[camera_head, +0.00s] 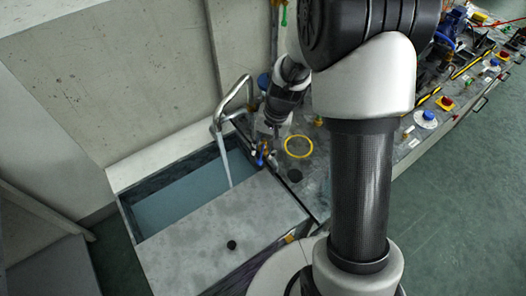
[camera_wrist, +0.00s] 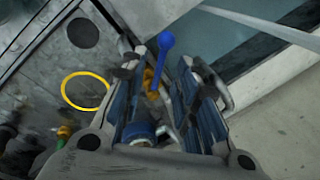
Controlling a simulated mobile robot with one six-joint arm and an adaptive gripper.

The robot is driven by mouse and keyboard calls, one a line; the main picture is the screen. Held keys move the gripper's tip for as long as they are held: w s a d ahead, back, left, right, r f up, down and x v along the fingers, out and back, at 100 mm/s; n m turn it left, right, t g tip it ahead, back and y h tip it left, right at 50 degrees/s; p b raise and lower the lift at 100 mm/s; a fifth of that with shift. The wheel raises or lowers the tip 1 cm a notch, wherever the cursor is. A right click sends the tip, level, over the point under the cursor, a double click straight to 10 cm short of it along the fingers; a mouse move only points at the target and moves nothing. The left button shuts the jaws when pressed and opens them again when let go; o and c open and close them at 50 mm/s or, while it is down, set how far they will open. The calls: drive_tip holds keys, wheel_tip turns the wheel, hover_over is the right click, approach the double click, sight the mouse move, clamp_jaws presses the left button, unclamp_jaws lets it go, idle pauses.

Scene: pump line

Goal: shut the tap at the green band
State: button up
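In the wrist view a tap with a blue lever (camera_wrist: 166,45) and a yellow part (camera_wrist: 150,80) lies between the fingers of my gripper (camera_wrist: 168,82). The fingers stand apart on either side of it, and I cannot tell whether either touches it. In the head view my gripper (camera_head: 270,132) points down beside the basin, close to small blue and yellow fittings (camera_head: 259,156). I see no green band on the tap between my fingers. A small green and yellow fitting (camera_wrist: 63,134) shows at the lower left of the wrist view.
A bent metal spout (camera_head: 234,96) pours water (camera_head: 225,160) into a basin (camera_head: 128,205), partly covered by a grey plate (camera_head: 205,245). A yellow ring (camera_head: 298,147) lies on the bench. Bench equipment with red and blue knobs (camera_head: 427,115) stands at right. Green floor is clear.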

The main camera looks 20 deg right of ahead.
drive_tip(key=shift+w+a+f, duration=0.15)
drive_tip(key=shift+f, duration=0.75)
clamp_jaws()
